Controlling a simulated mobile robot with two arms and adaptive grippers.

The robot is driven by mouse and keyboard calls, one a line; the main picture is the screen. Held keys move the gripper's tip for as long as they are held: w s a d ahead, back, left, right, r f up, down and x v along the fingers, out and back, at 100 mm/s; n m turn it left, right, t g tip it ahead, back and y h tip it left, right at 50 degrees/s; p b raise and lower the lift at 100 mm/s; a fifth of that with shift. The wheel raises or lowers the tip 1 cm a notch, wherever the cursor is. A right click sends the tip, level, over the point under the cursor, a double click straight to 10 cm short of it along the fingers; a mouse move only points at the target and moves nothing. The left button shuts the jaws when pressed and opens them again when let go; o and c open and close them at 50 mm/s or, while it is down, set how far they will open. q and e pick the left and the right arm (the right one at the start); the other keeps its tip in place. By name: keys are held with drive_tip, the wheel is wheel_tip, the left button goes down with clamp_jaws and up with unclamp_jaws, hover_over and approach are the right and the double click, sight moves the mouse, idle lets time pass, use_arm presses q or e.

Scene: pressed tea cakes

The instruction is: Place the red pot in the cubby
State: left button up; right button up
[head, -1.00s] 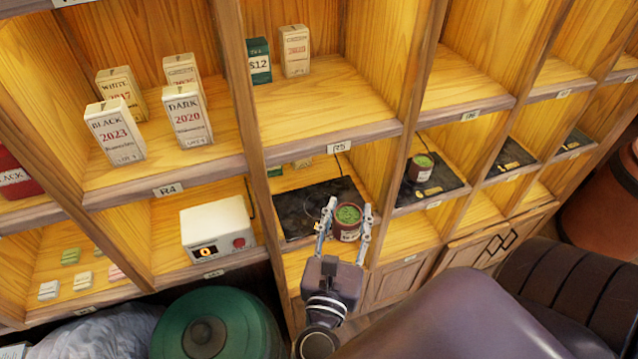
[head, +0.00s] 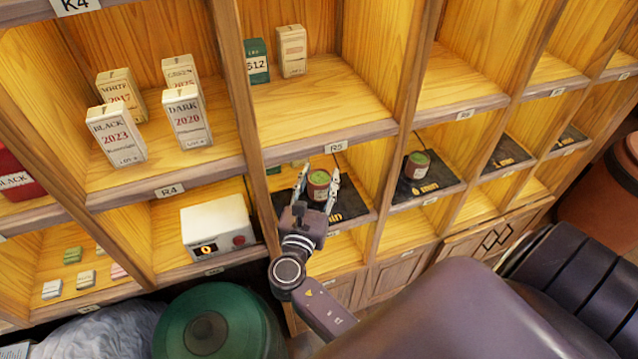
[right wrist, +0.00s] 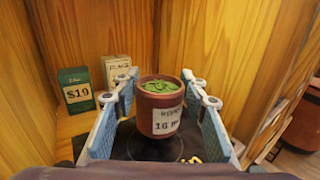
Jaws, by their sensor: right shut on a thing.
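The red pot (head: 319,184) has green contents and a white label. My right gripper (head: 320,172) is shut on it, with one finger on each side. They are at the front of the cubby under the R5 label, over its black mat (head: 350,207). In the right wrist view the pot (right wrist: 160,108) stands upright between the blue-grey fingers, label facing me. I cannot tell whether its base touches the mat. My left gripper is not in view.
A similar pot (head: 417,165) stands on a mat in the cubby to the right. Small boxes (right wrist: 75,90) sit at the back left of the R5-labelled cubby. Wooden dividers (head: 372,180) flank it. A white device (head: 217,227) is in the cubby to the left.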

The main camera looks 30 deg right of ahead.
drive_tip(key=shift+f, duration=0.9)
drive_tip(key=shift+w+d+f, duration=0.1)
drive_tip(key=shift+w+f, duration=0.1)
drive_tip(key=shift+f, duration=0.2)
drive_tip(key=shift+f+b, duration=0.3)
drive_tip(key=shift+f, duration=0.35)
drive_tip(key=o, duration=1.4)
